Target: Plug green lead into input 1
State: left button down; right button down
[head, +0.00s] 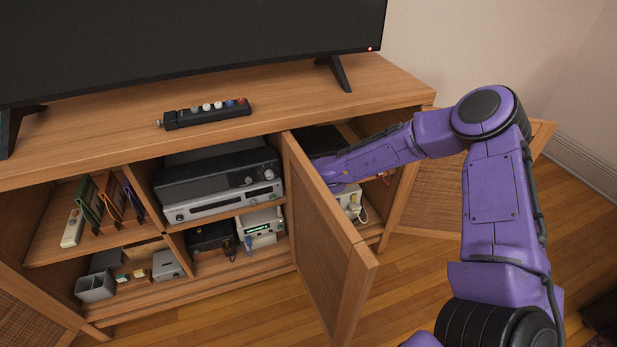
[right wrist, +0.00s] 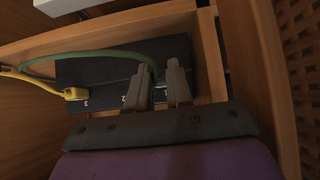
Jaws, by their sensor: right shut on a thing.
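In the right wrist view a black box (right wrist: 110,75) sits inside a wooden compartment, with sockets along its near face marked 3 and 2. The green lead (right wrist: 80,54) runs from the left across the box top to my right gripper (right wrist: 161,76). The right gripper is shut on its plug end, close to the box face right of mark 2. The fingers hide the plug, so I cannot tell if it is in a socket. In the head view the cabinet door hides this gripper. My left gripper is not in view.
A yellow lead (right wrist: 75,94) ends at the socket marked 3. Wooden walls stand close around the box. In the head view an open cabinet door (head: 325,235) stands left of my right arm, and another open door (head: 432,190) is to its right.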

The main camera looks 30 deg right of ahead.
jog(key=shift+w+d+p, duration=0.2)
jog(key=shift+w+p, duration=0.1)
jog(key=shift+w, duration=0.5)
jog(key=c, duration=0.9)
grip_release()
jog(key=shift+c, duration=0.2)
jog(key=p+v, duration=0.3)
jog(key=v, duration=0.7)
jog(key=shift+r, duration=0.2)
jog(key=shift+s, duration=0.15)
